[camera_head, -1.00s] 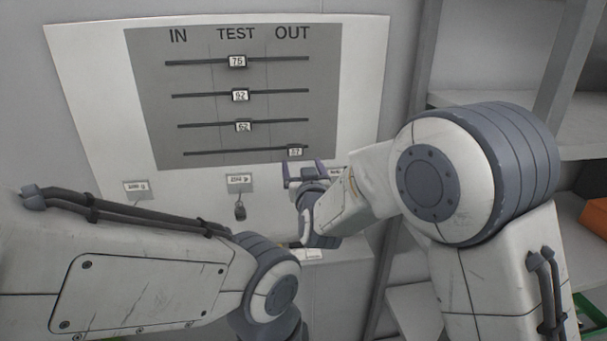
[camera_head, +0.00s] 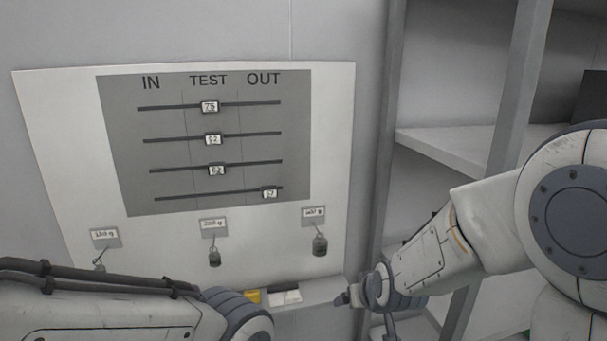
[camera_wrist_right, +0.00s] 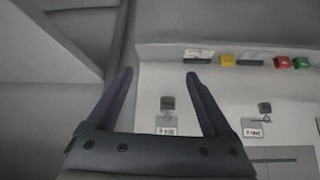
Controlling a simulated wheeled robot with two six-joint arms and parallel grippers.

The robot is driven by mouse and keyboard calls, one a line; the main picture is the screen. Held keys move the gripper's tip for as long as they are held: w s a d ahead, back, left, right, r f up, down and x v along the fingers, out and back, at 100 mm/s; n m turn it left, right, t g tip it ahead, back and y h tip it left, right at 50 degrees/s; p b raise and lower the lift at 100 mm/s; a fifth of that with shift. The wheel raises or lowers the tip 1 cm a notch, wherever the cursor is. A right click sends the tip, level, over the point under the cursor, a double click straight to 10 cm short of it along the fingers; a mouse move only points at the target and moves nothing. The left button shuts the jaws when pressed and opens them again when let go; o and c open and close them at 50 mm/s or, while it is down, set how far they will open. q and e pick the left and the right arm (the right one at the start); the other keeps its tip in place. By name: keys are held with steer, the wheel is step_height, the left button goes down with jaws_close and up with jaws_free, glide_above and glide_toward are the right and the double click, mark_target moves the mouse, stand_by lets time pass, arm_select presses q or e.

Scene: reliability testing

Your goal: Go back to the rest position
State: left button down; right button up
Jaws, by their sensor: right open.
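My right gripper (camera_head: 364,308) is at the lower middle of the head view, below and right of the panel. In the right wrist view its two dark fingers (camera_wrist_right: 158,76) are spread apart with nothing between them. My right arm is bent, its large joint at the right edge. My left arm crosses the lower left; its gripper is out of the frame. The slider board (camera_head: 205,148) marked IN, TEST, OUT carries several sliders. The upper ones stand under TEST, and the lowest slider (camera_head: 269,192) stands under OUT.
Dark weights hang under labels below the board: a middle one (camera_head: 214,257) and a right one (camera_head: 319,245). A ledge (camera_head: 325,290) with a yellow button (camera_head: 252,296) runs below. A metal shelf rack (camera_head: 455,150) stands at the right, close to my right arm.

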steer(key=s+d+f+m+g+h, duration=0.1)
steer(key=s+d+f+g, duration=0.2)
steer(key=s, duration=0.4)
steer(key=s+d+f+g, duration=0.1)
steer(key=s+d+g, duration=0.1)
steer(key=s+d, duration=0.35)
steer(key=s+a+r+n+g, duration=0.1)
steer(key=s+a+r+n, duration=0.1)
steer(key=s+a, duration=0.5)
steer(key=s+a+r+n+g, duration=0.1)
steer(key=s+a+r+n, duration=0.2)
steer(key=s+a+n, duration=0.2)
steer(key=s+a, duration=0.2)
steer(key=s, duration=0.1)
steer(key=shift+a+r+g+y, duration=0.35)
steer(key=shift+a+g+y, duration=0.05)
steer(key=shift+w, duration=0.1)
stand_by(1.2)
